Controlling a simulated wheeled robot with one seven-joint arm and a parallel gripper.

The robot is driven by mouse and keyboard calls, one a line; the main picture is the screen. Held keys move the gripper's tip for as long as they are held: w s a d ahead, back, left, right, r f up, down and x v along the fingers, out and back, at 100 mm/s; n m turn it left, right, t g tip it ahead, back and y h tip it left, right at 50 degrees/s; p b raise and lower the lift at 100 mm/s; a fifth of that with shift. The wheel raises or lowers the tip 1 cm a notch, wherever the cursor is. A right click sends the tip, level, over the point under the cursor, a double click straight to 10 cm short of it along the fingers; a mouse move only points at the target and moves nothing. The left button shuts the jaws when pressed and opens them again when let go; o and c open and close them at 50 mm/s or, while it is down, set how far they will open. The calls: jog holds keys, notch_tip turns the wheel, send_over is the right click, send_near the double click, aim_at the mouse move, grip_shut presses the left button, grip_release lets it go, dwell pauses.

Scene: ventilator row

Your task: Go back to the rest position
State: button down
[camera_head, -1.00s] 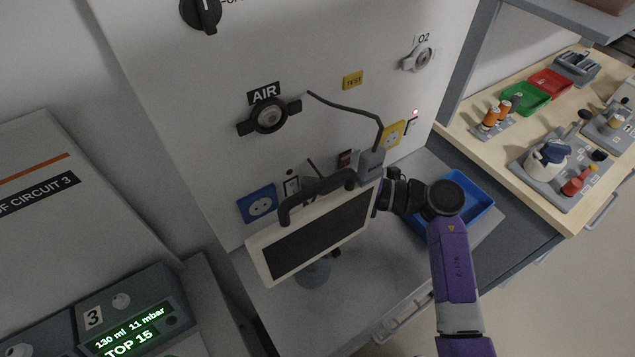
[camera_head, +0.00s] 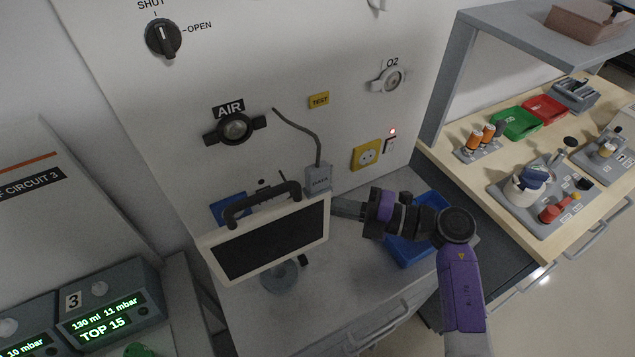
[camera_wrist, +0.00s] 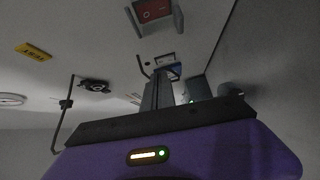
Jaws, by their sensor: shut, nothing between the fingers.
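My gripper (camera_head: 338,208) reaches in from the right beside the dark-screened monitor (camera_head: 268,240), with its fingers at the monitor's right edge, just below a small grey box with a cable (camera_head: 318,180). Its fingers are shut and empty. In the wrist view my gripper (camera_wrist: 163,82) points at the pale panel. From the head view I cannot tell whether the fingers touch the monitor.
A blue tray (camera_head: 402,250) lies under my arm. The wall panel carries the AIR outlet (camera_head: 235,128), O2 outlet (camera_head: 391,80) and yellow socket (camera_head: 367,155). A wooden bench (camera_head: 450,165) with trays and fixtures stands right. Open floor lies front right.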

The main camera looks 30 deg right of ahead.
notch_tip(320, 180, up, 8)
jog(key=w+d+m+t, duration=0.2)
jog(key=d+t, duration=0.1)
jog(key=t, duration=0.2)
jog(key=s+d+r+m+t+h, duration=0.1)
jog(key=s+r+m+t+h, duration=0.5)
jog(key=s+m, duration=0.25)
jog(key=s+a+f+m+g+h, duration=0.2)
jog(key=s+m, duration=0.3)
jog(key=s, duration=0.3)
jog(key=s+a+f+m+g+h, duration=0.1)
jog(key=s+f+m+g+h, duration=0.1)
jog(key=s+f+m, duration=0.3)
jog(key=s+a+f+m+g+h, duration=0.2)
jog(key=s+f+m+g, duration=0.2)
jog(key=s, duration=0.9)
jog(key=shift+a+f+m+h, duration=0.15)
jog(key=shift+a+m+h, duration=0.2)
jog(key=shift+m, duration=0.7)
